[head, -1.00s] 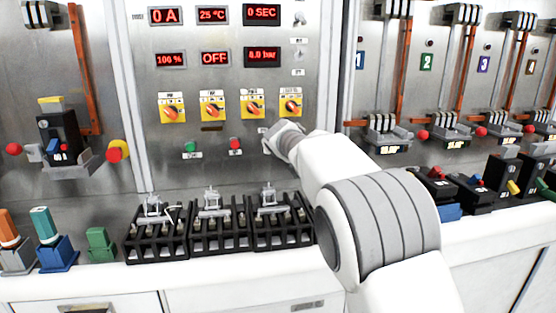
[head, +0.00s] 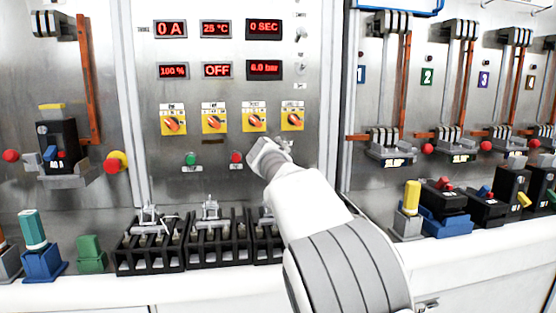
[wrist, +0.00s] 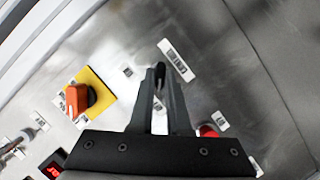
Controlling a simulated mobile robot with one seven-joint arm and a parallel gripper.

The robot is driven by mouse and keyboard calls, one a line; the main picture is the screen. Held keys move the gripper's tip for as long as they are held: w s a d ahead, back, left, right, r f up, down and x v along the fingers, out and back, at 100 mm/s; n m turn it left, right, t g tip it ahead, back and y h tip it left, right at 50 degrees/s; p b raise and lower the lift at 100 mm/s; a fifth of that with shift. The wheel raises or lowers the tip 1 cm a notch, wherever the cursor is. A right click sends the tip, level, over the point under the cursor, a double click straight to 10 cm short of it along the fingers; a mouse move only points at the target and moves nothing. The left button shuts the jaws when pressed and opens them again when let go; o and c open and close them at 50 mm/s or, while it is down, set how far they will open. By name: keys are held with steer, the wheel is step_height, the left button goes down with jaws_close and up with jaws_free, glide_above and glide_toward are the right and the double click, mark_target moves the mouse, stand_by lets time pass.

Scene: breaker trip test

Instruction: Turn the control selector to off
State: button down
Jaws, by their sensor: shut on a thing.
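My gripper (head: 260,150) is at the metal panel, just right of the red push button (head: 236,157) and below the row of orange selectors. In the wrist view my gripper (wrist: 160,76) has its fingers close together on a small dark handle (wrist: 160,70), which looks like the control selector. A white label (wrist: 173,60), hard to read, sits beside the fingertips. The fingers hide most of the handle, so its direction cannot be told. An orange knob on a yellow plate (wrist: 97,93) is left of the fingers, and the red button (wrist: 208,131) is right of them.
Several orange knobs on yellow plates (head: 173,120) line the panel above my gripper, under red displays (head: 217,71). A green button (head: 190,159) is further left. Black racks (head: 148,258) stand on the white ledge below. Breakers and coloured blocks (head: 445,220) stand right of my arm.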

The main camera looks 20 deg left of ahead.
steer(key=c, duration=0.9)
jaws_free()
steer(key=b+v, duration=0.4)
steer(key=v, duration=1.3)
steer(key=shift+s+d, duration=0.1)
steer(key=shift+s, duration=0.1)
